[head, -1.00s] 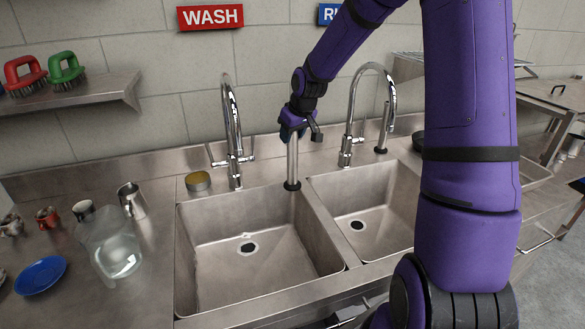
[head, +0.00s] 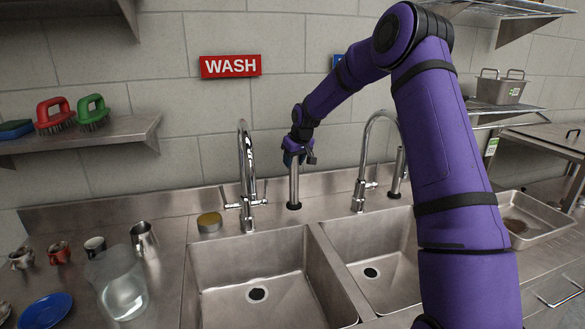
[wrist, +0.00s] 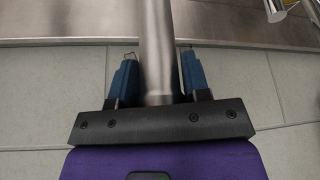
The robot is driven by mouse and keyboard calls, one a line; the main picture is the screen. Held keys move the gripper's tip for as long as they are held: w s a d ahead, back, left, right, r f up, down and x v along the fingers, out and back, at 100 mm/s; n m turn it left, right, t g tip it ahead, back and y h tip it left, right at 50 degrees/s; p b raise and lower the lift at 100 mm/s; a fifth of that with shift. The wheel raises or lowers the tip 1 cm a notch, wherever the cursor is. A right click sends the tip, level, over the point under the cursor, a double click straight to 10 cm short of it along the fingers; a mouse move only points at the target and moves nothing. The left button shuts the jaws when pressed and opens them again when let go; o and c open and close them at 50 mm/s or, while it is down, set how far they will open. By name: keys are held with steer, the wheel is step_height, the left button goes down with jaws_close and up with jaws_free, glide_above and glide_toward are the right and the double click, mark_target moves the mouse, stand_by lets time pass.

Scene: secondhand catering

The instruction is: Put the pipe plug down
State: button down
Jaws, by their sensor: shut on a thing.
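The pipe plug (head: 294,185) is an upright steel tube with a black foot, behind the two basins. My gripper (head: 296,153) is shut on its upper end, coming from above. In the wrist view the tube (wrist: 157,45) runs between the two blue fingers. The black foot appears at the ledge behind the divider between the basins. I cannot tell whether it touches the ledge or hangs just above it. A second, similar tube (head: 398,168) with a black foot stands on the ledge to the right, beside the right tap.
The left tap (head: 247,180) is close on the left and the right tap (head: 362,180) on the right. A jug (head: 122,288), cups and a blue plate (head: 45,311) occupy the left counter. Both basins look empty.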

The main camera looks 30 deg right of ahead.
mark_target(294, 180)
steer(key=shift+d+x, duration=0.15)
steer(key=shift+x, duration=0.85)
steer(key=shift+d+x, duration=0.1)
steer(key=shift+x, duration=0.9)
steer(key=shift+w, duration=0.15)
